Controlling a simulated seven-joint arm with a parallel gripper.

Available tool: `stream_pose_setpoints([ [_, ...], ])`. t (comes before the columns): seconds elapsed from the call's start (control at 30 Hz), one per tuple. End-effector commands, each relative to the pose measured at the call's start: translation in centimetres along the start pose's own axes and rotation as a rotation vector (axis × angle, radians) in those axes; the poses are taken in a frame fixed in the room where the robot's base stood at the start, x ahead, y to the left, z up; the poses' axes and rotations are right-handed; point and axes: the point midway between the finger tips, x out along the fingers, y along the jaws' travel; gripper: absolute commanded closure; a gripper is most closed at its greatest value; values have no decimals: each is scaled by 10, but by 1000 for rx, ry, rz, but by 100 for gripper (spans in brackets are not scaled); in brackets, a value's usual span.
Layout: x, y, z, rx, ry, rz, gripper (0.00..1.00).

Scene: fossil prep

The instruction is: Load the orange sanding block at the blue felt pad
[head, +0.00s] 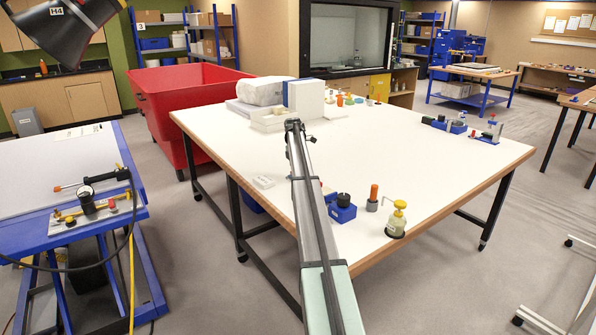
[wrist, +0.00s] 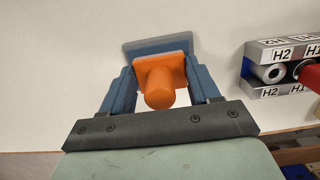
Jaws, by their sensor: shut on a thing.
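In the wrist view, the orange sanding block (wrist: 177,66) has a flat square base and a round knob toward the camera. My gripper (wrist: 163,82) has its two blue fingers closed on either side of it, shut on the block. A flat blue-grey pad (wrist: 133,48), which looks like the blue felt pad, shows just beyond the block's base. I cannot tell whether block and pad touch. In the head view, my gripper (head: 294,126) is over the white table near its left middle. The block and pad cannot be made out there.
The white table (head: 400,140) is mostly clear at its middle. A white box (head: 307,98) and pale lump (head: 262,91) stand beyond my gripper. Bottles and small tools (head: 397,219) stand at the near edge. A holder labelled H2 (wrist: 280,47) lies right of my gripper.

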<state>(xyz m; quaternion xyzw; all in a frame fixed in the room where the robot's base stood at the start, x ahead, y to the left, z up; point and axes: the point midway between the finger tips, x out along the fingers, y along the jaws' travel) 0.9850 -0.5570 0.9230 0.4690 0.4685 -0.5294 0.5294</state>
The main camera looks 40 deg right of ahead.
Motion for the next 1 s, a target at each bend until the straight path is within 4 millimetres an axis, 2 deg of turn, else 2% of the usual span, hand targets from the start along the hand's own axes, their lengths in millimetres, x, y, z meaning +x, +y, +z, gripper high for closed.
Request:
stream_pose_setpoints([
  [0.8, -54, 0, 7, 0, -1, 1, 63],
  [1.0, -62, 0, 8, 0, 0, 0, 63],
])
